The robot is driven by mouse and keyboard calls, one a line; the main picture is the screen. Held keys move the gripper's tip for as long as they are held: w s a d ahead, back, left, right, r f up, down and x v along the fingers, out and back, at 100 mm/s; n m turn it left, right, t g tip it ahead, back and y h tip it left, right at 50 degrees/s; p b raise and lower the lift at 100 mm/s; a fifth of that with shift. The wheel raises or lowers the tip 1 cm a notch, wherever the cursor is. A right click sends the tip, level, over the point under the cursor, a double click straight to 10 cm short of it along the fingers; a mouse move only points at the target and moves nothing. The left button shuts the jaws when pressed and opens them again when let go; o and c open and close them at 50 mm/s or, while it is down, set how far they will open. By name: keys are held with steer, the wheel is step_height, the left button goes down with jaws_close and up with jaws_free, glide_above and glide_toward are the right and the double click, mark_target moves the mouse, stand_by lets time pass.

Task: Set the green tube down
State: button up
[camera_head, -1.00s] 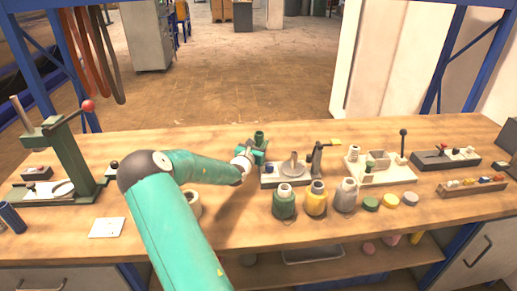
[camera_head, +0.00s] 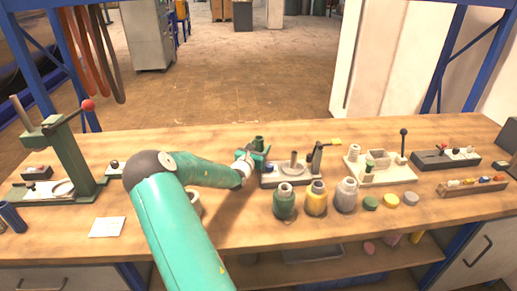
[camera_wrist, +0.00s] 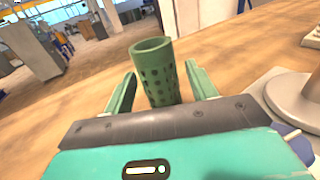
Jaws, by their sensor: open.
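The green tube (camera_wrist: 155,74) is a hollow cylinder with rows of holes. In the wrist view it stands roughly upright between my two green fingers. My gripper (camera_wrist: 160,80) is open, with one finger on each side of the tube and a gap showing at each side. In the head view the tube (camera_head: 259,143) shows at the end of my arm, left of the fixture with a grey post. Its lower end is hidden by my gripper, so its contact with the bench cannot be seen.
The fixture with a grey disc and post (camera_head: 293,160) stands close on the right. Green, yellow and grey bottles (camera_head: 316,198) stand in front of it. A pale fixture block (camera_head: 380,168) is farther right. A green lever press (camera_head: 62,160) is far left. The bench behind the tube is clear.

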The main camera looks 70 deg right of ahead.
steer(key=a, duration=1.1)
steer(key=shift+a, duration=0.1)
steer(key=shift+s+a, duration=0.1)
steer(key=shift+a, duration=0.4)
